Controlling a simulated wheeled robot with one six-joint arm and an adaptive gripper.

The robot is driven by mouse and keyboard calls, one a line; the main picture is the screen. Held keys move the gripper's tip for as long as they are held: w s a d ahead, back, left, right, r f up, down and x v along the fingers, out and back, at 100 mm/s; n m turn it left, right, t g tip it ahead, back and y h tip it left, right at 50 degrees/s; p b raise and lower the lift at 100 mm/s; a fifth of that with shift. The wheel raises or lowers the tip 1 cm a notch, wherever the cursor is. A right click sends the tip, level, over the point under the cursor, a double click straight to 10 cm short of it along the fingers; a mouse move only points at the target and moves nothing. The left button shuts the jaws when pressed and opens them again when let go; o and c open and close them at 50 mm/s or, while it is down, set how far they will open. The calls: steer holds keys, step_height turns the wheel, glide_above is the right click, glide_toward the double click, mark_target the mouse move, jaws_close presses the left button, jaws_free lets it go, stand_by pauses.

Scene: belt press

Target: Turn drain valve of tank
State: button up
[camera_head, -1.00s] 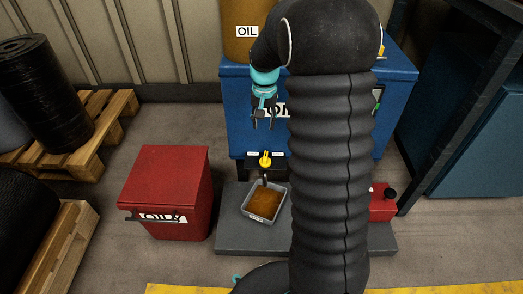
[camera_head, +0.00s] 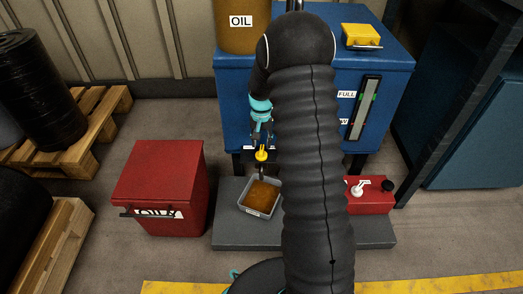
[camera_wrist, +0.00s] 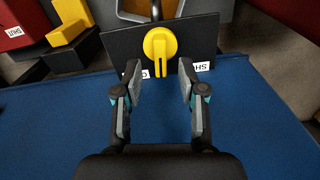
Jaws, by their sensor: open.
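The drain valve has a yellow handle (camera_head: 261,155) on a dark plate at the lower front of the blue tank (camera_head: 300,68). In the wrist view the yellow handle (camera_wrist: 159,44) is round with a raised bar, on a dark plate (camera_wrist: 205,38) with white labels partly hidden by my fingers. My gripper (camera_head: 260,140) is open and empty, just above the handle in the head view. In the wrist view my gripper (camera_wrist: 160,82) has one finger on each side of the handle's line, short of it. My arm hides part of the tank's front.
A tray of brown oil (camera_head: 262,198) sits below the valve on a grey platform (camera_head: 240,237). A red bin (camera_head: 160,187) stands to the left, a red box (camera_head: 370,197) to the right. A level gauge (camera_head: 364,107) is on the tank's front.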

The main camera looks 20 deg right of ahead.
mark_target(262, 150)
steer(key=shift+f, duration=2.05)
jaws_close()
